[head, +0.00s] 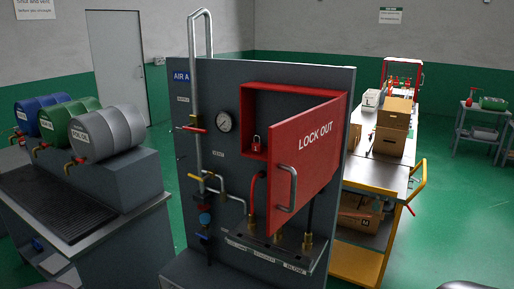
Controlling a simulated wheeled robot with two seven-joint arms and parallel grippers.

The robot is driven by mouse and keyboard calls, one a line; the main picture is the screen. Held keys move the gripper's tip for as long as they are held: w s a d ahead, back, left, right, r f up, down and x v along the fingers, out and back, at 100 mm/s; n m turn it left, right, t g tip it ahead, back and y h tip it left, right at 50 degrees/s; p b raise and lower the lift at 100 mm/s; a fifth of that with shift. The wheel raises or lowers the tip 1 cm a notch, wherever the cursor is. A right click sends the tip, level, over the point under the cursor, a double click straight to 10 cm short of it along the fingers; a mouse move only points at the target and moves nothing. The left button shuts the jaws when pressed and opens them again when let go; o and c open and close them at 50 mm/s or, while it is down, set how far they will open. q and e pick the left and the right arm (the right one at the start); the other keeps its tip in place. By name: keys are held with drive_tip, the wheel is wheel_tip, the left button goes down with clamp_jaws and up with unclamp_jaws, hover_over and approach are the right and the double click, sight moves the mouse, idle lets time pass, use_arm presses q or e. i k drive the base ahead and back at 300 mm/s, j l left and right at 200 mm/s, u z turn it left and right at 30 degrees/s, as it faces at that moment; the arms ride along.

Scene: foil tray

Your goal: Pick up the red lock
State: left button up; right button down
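The red lock (256,144) is a small red padlock with a light label. It sits inside a red cabinet (247,95) on the dark grey panel, at the inner left side. The cabinet door (313,150), marked LOCK OUT, stands open toward the right and front, with a grey handle (292,186). The door hides the right part of the cabinet's inside.
Pipes with a red-handled valve (193,129) and a gauge (224,122) are left of the cabinet. Drums (108,133) lie on a bench at left. A yellow cart (357,265) with cardboard boxes (391,140) stands behind at right. The green floor at right is open.

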sight(256, 147)
drive_tip(key=i+j+u, duration=0.3)
drive_tip(key=u, duration=0.15)
drive_tip(key=i+j+u, duration=0.4)
drive_tip(key=i+u, duration=0.3)
drive_tip(key=u, duration=0.15)
drive_tip(key=i+j+z, duration=0.1)
drive_tip(key=i, duration=0.3)
drive_tip(key=i+j+z, duration=0.1)
drive_tip(key=i, duration=0.3)
drive_tip(key=i+j, duration=0.3)
drive_tip(key=i+l+z, duration=0.05)
